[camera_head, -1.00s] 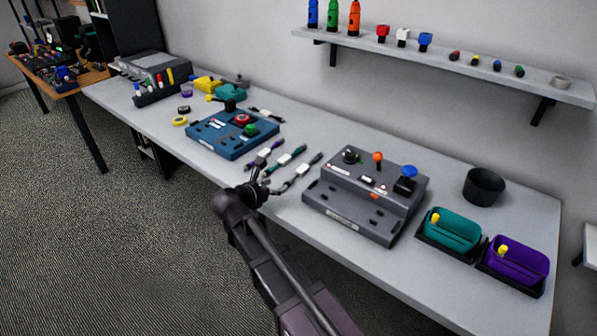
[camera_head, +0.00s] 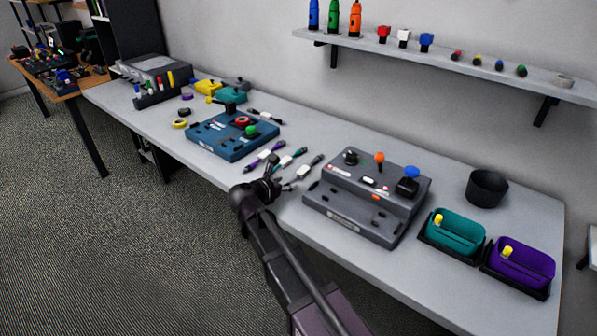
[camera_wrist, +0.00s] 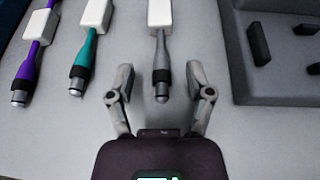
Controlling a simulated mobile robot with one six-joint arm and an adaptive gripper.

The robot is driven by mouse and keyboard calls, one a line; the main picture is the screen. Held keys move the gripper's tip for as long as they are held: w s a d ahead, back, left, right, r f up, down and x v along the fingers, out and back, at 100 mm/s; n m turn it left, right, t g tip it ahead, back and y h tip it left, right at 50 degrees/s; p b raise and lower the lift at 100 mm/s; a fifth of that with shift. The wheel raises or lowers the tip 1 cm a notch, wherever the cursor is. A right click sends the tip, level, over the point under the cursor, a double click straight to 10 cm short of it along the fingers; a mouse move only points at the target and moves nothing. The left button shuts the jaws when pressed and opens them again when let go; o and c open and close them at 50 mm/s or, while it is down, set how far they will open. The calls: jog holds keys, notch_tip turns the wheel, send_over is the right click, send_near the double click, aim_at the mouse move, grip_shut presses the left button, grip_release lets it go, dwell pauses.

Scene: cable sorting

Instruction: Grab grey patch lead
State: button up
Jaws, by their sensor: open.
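The grey patch lead (camera_wrist: 160,50) lies on the table in the wrist view, with a white label block, a dark collar and a metal tip pointing toward me. In the head view it is the rightmost of the short leads (camera_head: 303,172), beside the grey control box. My gripper (camera_wrist: 160,88) is open and empty, with the lead's tip between its two fingers and no visible contact. In the head view my gripper (camera_head: 272,183) is at the table's front edge, close to the lead's near end.
A teal lead (camera_wrist: 86,55) and a purple lead (camera_wrist: 32,50) lie to the left. The grey control box (camera_head: 350,205) stands close on the right. A blue control box (camera_head: 215,140) sits farther left. Teal (camera_head: 455,232) and purple (camera_head: 522,266) bins stand at the right end.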

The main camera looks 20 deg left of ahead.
aim_at(303, 172)
jog(key=shift+b+x, duration=0.4)
jog(key=shift+x, duration=1)
grip_shut()
